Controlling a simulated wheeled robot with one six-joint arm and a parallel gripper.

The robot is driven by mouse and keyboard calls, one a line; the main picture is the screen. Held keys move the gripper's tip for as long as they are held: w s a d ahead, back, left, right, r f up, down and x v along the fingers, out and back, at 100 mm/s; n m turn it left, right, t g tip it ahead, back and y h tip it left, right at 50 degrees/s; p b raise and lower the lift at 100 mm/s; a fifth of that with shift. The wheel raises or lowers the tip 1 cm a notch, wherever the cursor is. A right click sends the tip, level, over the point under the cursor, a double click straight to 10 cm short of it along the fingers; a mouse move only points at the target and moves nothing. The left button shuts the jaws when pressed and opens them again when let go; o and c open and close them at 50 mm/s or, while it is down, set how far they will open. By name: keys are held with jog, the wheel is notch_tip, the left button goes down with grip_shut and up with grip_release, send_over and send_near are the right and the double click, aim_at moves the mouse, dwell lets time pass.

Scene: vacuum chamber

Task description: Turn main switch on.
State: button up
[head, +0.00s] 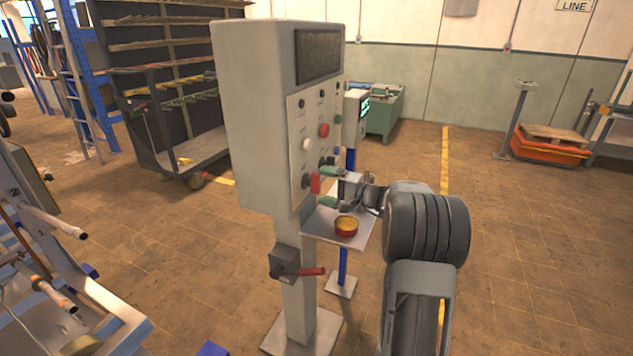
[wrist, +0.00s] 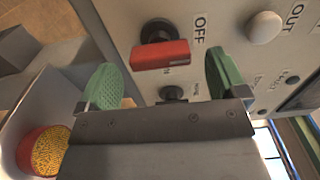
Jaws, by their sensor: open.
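A red-handled rotary switch (head: 315,183) sits low on the front panel of the grey control cabinet (head: 262,115). In the wrist view its red handle (wrist: 160,55) lies across the picture, with an OFF label to its right and another label partly hidden below it. My gripper (head: 330,187) is open in front of the panel. Its green fingertips (wrist: 163,82) stand apart on either side of the handle, left and right in the wrist view, with clear gaps and no visible contact. A second red-handled lever (head: 312,271) is on a box on the post below; I cannot tell its label.
White (wrist: 264,28) and black (wrist: 172,93) knobs are close to the fingers. A dark rack cart (head: 170,100) stands behind left.

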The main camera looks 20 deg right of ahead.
aim_at(320, 185)
jog(key=shift+x, duration=1.65)
jog(key=c, duration=0.9)
jog(key=shift+c, duration=0.2)
